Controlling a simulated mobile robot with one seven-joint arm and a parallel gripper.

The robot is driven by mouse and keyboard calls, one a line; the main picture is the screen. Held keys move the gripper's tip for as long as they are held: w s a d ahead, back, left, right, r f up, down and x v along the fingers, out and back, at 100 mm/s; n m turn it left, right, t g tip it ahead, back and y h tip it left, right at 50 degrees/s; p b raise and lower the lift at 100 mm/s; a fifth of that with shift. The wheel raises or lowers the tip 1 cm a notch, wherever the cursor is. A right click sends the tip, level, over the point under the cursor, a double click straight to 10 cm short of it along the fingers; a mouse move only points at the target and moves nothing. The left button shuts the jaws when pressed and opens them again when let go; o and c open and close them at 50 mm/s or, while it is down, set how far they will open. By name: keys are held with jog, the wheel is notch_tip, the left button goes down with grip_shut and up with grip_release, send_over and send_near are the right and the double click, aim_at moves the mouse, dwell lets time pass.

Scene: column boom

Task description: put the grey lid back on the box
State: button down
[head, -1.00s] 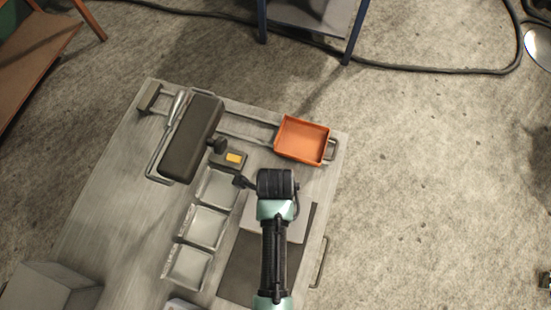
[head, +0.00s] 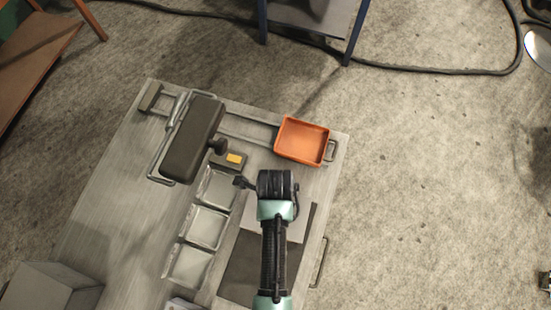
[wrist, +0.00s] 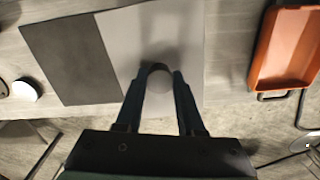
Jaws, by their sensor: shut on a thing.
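My gripper (wrist: 160,74) is shut on the round grey knob (wrist: 159,82) of a flat light grey lid (wrist: 130,40), seen from above in the wrist view. The lid lies beside or partly over a dark grey mat (wrist: 68,62). In the head view, my arm hides most of the lid (head: 296,229) and my fingertips. I cannot tell whether the lid touches the surface below. A grey box-like block (head: 45,288) stands at the lower left of the head view; I cannot tell whether it is the task's box.
An orange tray (head: 302,141) sits at the table's far right corner. Several shallow clear trays (head: 205,228) line up left of my arm. A long dark block (head: 192,138) and a small yellow-marked box (head: 233,159) lie beyond. The table's left part is bare.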

jog(key=shift+f, duration=0.6)
dwell(1.6)
grip_release()
dwell(0.5)
jog(key=shift+r+p, duration=3.55)
jog(key=shift+p, duration=0.4)
jog(key=shift+c, duration=0.3)
grip_shut()
